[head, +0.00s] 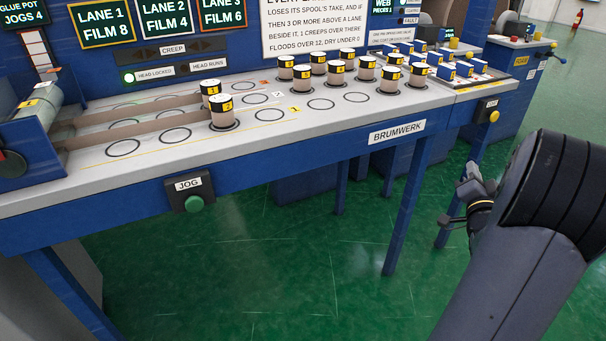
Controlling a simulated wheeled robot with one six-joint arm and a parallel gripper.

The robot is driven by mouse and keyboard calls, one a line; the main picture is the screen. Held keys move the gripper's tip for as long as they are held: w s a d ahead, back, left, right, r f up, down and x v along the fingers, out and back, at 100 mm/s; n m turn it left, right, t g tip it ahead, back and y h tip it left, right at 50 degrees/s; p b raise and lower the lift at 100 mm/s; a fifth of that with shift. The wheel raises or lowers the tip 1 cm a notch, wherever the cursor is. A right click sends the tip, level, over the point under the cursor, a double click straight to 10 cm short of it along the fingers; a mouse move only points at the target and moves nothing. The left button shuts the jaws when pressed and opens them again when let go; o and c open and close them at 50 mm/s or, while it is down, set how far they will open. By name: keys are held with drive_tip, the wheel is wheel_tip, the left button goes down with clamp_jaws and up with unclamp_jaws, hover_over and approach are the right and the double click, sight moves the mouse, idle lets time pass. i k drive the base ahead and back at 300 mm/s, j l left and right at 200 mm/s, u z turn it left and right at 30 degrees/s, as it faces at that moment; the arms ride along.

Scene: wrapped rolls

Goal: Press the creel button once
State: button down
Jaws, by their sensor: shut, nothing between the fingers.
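A yellow round button (494,116) sits on a small dark box on the front edge of the bench, towards the right; the small white label above it is too small to read, so I cannot confirm that it is the creel button. A green button (194,203) on a dark box labelled JOG is on the front edge further left. My gripper (449,221) is shut and empty, in the air in front of the bench, below and left of the yellow button and apart from it. My arm hides part of the right side.
The BRUMWERK bench (300,150) carries several wrapped rolls (222,111) with black-and-yellow bands. A tray (482,80) with blue and white pieces stands at its right end. A blue cabinet (515,75) is behind. The green floor (300,270) in front is clear.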

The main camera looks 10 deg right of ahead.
sight(194, 203)
drive_tip(key=j, duration=0.55)
drive_tip(key=k+j, duration=0.1)
drive_tip(key=j, duration=0.45)
drive_tip(key=k+j+z, duration=0.1)
drive_tip(key=j, duration=0.95)
drive_tip(key=k+j+z, duration=0.1)
drive_tip(key=j, duration=0.45)
drive_tip(key=k+j, duration=0.15)
drive_tip(key=j, duration=0.35)
